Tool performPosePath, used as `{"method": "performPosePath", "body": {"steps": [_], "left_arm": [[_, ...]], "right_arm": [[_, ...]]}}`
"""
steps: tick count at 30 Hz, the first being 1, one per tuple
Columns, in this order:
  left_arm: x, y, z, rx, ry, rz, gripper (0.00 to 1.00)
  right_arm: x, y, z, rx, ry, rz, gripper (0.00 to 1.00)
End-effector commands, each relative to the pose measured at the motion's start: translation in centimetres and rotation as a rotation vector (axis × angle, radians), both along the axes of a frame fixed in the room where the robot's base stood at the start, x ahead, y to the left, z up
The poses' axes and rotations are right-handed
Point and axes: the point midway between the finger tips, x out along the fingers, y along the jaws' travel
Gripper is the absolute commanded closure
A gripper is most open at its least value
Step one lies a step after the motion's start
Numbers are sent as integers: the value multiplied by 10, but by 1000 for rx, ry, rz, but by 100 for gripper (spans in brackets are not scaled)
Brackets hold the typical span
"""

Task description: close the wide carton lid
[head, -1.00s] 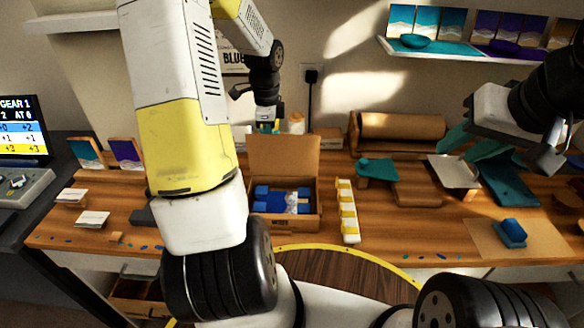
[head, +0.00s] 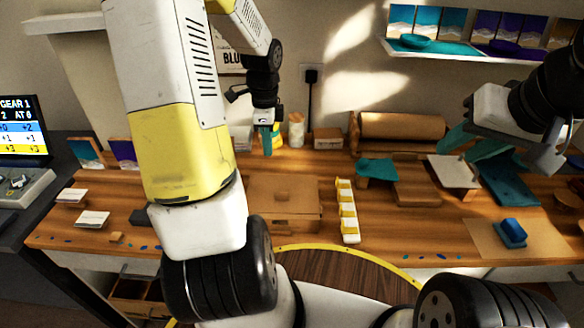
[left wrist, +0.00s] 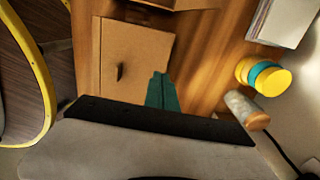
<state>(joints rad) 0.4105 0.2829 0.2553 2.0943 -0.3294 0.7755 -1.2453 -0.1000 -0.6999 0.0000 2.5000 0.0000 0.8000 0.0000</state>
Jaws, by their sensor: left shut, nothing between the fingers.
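The wide carton (head: 300,222) stands on the wooden bench, left of centre in the head view. Its brown lid (head: 283,188) lies down flat over the top and hides the contents. In the left wrist view the lid (left wrist: 135,58) shows from above, with a dark slot in it. My left gripper (head: 267,148) is shut and empty, pointing down above the carton's back edge; its teal fingers (left wrist: 162,92) appear beside the lid in the left wrist view. My right gripper (head: 462,150) is at the far right, its teal fingers apart, away from the carton.
A white and yellow strip (head: 347,212) lies just right of the carton. A pale cylinder (head: 296,130) and a small brown box (head: 327,138) stand behind it. A brown paper roll (head: 400,126) is at the back. A blue block (head: 512,230) sits on a mat at right.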

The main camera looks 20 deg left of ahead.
Motion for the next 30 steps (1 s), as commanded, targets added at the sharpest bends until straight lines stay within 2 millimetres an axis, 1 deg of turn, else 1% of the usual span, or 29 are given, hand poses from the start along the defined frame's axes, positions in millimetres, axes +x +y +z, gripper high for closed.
{"method": "performPosePath", "body": {"steps": [1, 3, 18, 22, 30], "left_arm": [[1, 0, 7, 2, -6, 1, 100], [1, 1, 16, 1, -5, 0, 100], [1, 0, 74, 1, -4, -1, 100], [0, 0, 79, 1, -2, -2, 100], [0, 0, 79, 0, -1, -1, 100]], "right_arm": [[0, 0, 0, 0, 0, 0, 64], [0, 0, 0, 0, 0, 0, 64], [0, 0, 0, 0, 0, 0, 64], [0, 0, 0, 0, 0, 0, 64], [0, 0, 0, 0, 0, 0, 64]]}}
